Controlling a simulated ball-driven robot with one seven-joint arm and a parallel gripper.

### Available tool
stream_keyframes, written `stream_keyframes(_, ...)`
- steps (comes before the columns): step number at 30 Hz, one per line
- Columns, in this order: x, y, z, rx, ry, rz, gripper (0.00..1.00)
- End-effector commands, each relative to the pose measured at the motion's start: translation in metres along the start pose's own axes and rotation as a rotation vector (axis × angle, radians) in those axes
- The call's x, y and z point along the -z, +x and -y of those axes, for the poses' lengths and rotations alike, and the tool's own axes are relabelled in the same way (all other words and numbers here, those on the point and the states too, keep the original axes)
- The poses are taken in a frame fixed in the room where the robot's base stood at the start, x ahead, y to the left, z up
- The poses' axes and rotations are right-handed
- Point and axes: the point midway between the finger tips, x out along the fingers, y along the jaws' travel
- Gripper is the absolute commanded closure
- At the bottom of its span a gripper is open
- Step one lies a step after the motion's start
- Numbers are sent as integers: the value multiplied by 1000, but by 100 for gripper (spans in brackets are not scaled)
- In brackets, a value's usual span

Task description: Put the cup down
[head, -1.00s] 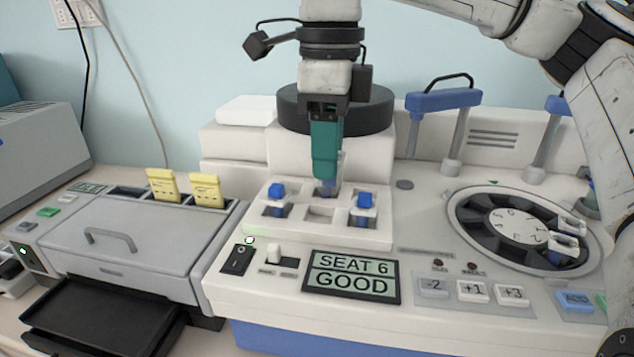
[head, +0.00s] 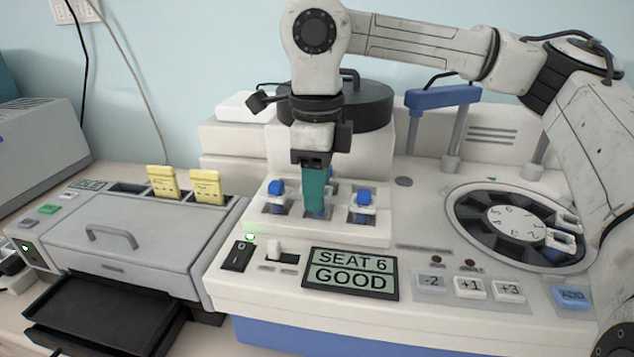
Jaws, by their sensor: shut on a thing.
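My gripper (head: 314,208), with teal fingers, points straight down over the front middle of the white rack (head: 350,236). It is shut on a small clear cup with blue in it (head: 315,213), mostly hidden by the fingers. The cup is low, at the front middle opening of the rack. I cannot tell whether its base touches the rack. Blue-topped cups stand at the left (head: 277,188) and right (head: 364,198) of the rack.
A dark round slide carousel (head: 478,232) lies to the right. A display (head: 351,273) reads "SEAT 6 GOOD" in front of the rack. A grey lidded unit with yellow holders (head: 206,187) is on the left. A black round drum (head: 365,105) stands behind my wrist.

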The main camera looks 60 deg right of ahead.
Motion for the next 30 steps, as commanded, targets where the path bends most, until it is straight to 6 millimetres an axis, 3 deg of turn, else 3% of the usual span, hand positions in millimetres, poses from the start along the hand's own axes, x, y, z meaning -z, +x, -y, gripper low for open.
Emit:
stream_keyframes(11, 0, 11, 0, 0, 1, 0, 91)
stream_keyframes(12, 0, 9, 0, 0, 1, 0, 59)
stream_keyframes(19, 0, 9, 0, 0, 0, 0, 37)
stream_keyframes(30, 0, 2, 0, 0, 0, 0, 36)
